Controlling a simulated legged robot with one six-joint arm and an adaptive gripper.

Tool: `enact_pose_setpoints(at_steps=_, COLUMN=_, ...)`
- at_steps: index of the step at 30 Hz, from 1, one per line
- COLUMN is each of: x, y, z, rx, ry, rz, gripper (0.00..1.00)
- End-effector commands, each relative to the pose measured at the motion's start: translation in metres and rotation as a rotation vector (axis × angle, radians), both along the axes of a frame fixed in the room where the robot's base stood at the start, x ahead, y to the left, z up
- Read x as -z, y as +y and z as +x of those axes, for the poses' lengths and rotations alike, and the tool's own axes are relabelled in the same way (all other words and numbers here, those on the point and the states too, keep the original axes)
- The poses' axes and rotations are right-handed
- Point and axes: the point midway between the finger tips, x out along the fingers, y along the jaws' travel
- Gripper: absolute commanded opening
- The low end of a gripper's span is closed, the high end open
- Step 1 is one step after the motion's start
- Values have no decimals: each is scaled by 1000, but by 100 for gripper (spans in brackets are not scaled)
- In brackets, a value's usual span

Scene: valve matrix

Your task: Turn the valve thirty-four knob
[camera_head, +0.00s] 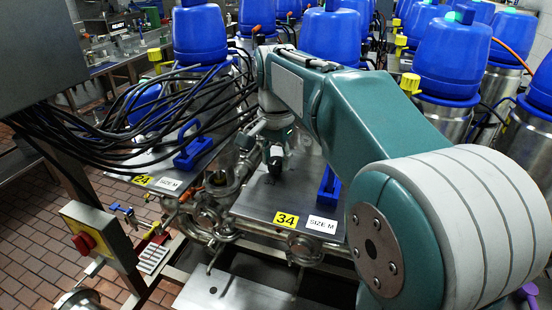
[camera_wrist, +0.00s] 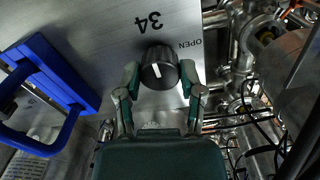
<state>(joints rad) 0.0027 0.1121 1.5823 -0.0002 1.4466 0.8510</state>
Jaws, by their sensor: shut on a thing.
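The valve thirty-four knob (camera_wrist: 158,62) is black and round with a white pointer mark, in the middle of the wrist view. It sits on a metal plate marked 34, with OPEN printed to its right in that view. My gripper (camera_wrist: 159,78) has one finger on each side of the knob and is shut on it. In the head view my gripper (camera_head: 275,146) reaches down to the plate (camera_head: 262,195), behind the yellow 34 label (camera_head: 287,220). The knob is small and dark there, largely hidden by the gripper.
A blue handle (camera_wrist: 50,85) stands on the same plate, left of the knob in the wrist view. Pipes (camera_wrist: 240,60) run close on the right. Black cables (camera_head: 150,120) hang left of my arm in the head view. Blue-topped valve units (camera_head: 450,60) crowd behind.

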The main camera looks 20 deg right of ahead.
Motion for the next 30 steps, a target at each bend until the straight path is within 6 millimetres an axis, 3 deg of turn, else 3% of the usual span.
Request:
enact_pose_setpoints(at_steps=1, x=2, y=1, z=0, rx=-1, ry=3, rz=2, gripper=2)
enact_pose_setpoints(at_steps=2, x=2, y=1, z=0, rx=-1, ry=3, rz=2, gripper=54)
enact_pose_setpoints(at_steps=4, x=2, y=1, z=0, rx=-1, ry=3, rz=2, gripper=84)
enact_pose_setpoints(at_steps=19, x=-7, y=0, z=1, rx=-1, ry=-1, rz=1, gripper=84)
enact_pose_setpoints(at_steps=30, x=-75, y=1, z=2, rx=-2, ry=-1, rz=0, gripper=84)
